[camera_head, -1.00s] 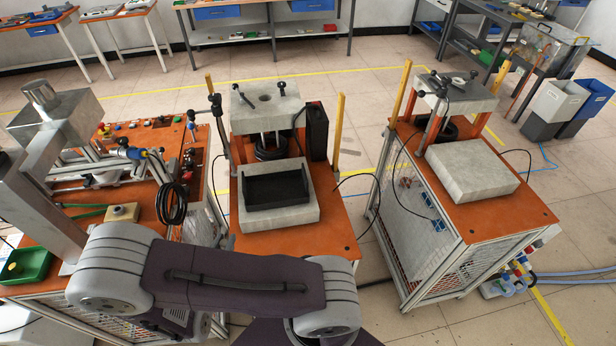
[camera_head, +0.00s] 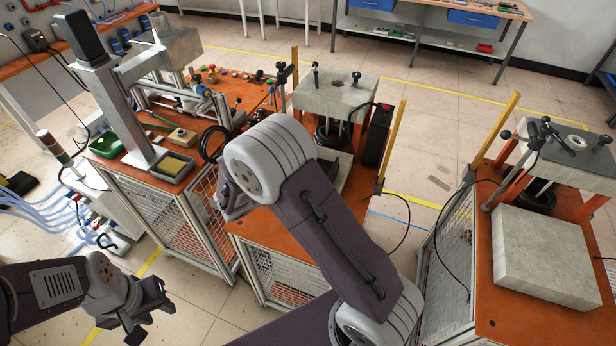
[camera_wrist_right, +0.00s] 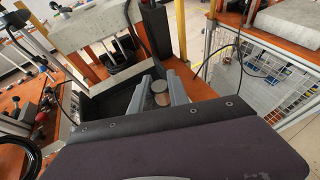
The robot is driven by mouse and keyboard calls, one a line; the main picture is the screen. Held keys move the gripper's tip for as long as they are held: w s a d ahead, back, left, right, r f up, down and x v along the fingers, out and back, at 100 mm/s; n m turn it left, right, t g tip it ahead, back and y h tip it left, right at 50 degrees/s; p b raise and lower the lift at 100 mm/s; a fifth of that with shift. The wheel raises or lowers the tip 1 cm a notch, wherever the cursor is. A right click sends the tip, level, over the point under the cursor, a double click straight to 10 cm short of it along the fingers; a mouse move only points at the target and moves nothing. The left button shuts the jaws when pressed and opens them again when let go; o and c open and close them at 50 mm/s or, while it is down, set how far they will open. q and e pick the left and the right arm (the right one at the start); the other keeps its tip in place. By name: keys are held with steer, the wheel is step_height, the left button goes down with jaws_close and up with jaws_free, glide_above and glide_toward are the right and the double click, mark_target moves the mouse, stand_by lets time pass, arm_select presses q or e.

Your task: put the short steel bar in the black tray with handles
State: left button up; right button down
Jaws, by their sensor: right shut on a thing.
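The short steel bar (camera_wrist_right: 160,94) is a small metal cylinder between the fingers of my right gripper (camera_wrist_right: 161,90) in the right wrist view. The fingers are shut on it. The black tray (camera_wrist_right: 97,106) shows behind and left of the fingers, partly covered by my wrist; the height of the bar above it is hard to judge. In the head view only a dark strip of the tray (camera_head: 346,172) shows, and my right arm hides the right gripper and bar. My left gripper (camera_head: 152,312) is at the lower left, its fingers apart and empty, over the floor.
The tray sits on a pale slab on an orange-topped bench (camera_head: 285,235), before a press (camera_head: 337,92). A second bench with a stone block (camera_head: 545,255) stands right. A metal column (camera_head: 125,115) and green bin (camera_head: 104,146) stand left. Yellow posts rise near the presses.

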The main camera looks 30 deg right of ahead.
steer(key=w+d+f, duration=0.2)
steer(key=w+d+f+p, duration=0.1)
steer(key=w+d+f, duration=0.1)
steer(key=w+d, duration=0.1)
steer(key=w+d+f, duration=0.3)
steer(key=shift+w, duration=0.15)
step_height(320, 180, down, 4)
steer(key=shift+r+p, duration=0.1)
steer(key=shift+p, duration=0.4)
steer(key=shift+f, duration=0.25)
steer(key=c, duration=1.3)
jaws_free()
steer(key=shift+o, duration=0.2)
steer(key=shift+r, duration=0.1)
